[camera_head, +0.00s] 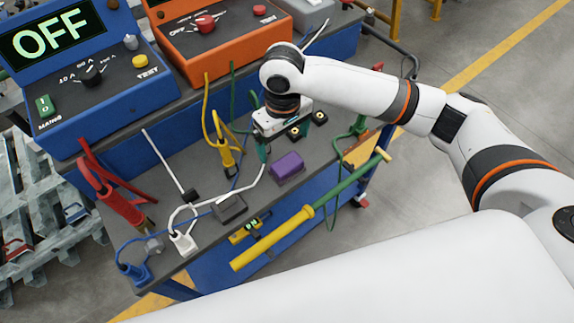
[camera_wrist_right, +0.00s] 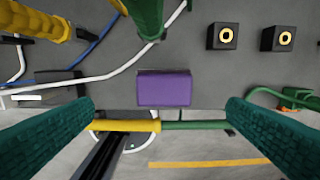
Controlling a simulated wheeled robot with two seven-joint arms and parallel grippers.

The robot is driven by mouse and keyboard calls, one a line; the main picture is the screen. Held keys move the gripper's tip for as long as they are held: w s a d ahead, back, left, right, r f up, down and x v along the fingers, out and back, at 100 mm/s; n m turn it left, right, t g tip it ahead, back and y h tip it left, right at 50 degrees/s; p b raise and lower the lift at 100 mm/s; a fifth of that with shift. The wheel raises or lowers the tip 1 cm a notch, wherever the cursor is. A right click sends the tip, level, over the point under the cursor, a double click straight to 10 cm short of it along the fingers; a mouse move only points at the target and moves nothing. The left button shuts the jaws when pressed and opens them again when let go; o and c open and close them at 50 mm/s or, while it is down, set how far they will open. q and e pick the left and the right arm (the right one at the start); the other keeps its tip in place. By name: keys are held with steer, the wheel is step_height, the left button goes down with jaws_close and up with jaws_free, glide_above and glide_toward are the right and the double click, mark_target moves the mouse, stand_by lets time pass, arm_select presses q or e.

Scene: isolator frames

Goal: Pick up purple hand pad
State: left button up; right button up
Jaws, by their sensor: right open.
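The purple hand pad (camera_head: 287,167) is a small purple block lying on the grey workbench top (camera_head: 215,185), near its front edge. In the right wrist view the purple hand pad (camera_wrist_right: 164,88) lies in the middle, between and beyond the two green fingers. My right gripper (camera_head: 265,150) is above the bench, just behind and left of the pad in the head view. In the right wrist view my right gripper (camera_wrist_right: 160,118) is open and empty, with its fingers wide apart. My left gripper is not in view.
Two black blocks with yellow rings (camera_wrist_right: 249,38) sit beside the pad. A white cable (camera_head: 225,195) and a dark block (camera_head: 230,209) lie to its left. A yellow and green pole (camera_head: 310,212) runs along the bench front. Blue (camera_head: 85,90) and orange (camera_head: 215,40) test boxes stand behind.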

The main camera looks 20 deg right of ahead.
mark_target(287, 163)
step_height(287, 163, down, 4)
steer(key=shift+r, duration=0.1)
steer(key=f, duration=0.5)
steer(key=shift+s+d+f+p, duration=0.15)
steer(key=shift+d+f+p, duration=0.2)
steer(key=c, duration=0.9)
